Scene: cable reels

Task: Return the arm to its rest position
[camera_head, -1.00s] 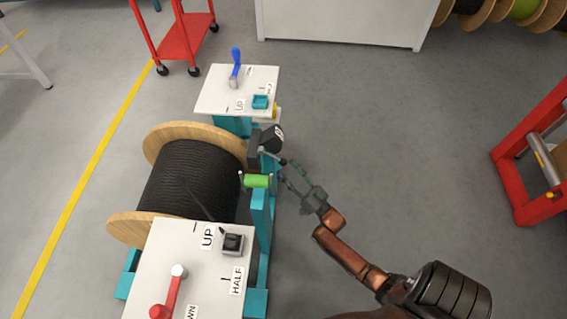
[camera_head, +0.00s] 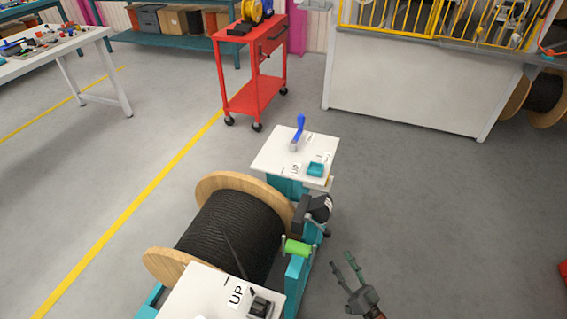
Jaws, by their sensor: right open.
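My right gripper (camera_head: 352,272) is at the lower right of the head view, to the right of the cable reel stand. Its two fingers are apart and point up and slightly left, with nothing between them. It is clear of the green crank handle (camera_head: 298,247) on the stand's right side. Only the gripper and a short piece of my right arm show at the bottom edge. My left gripper is out of view.
A wooden reel of black cable (camera_head: 231,237) sits in the teal stand, between two white panels. The far panel (camera_head: 272,152) carries a blue lever (camera_head: 298,131). A red cart (camera_head: 252,92) stands beyond. The grey floor to the right is open.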

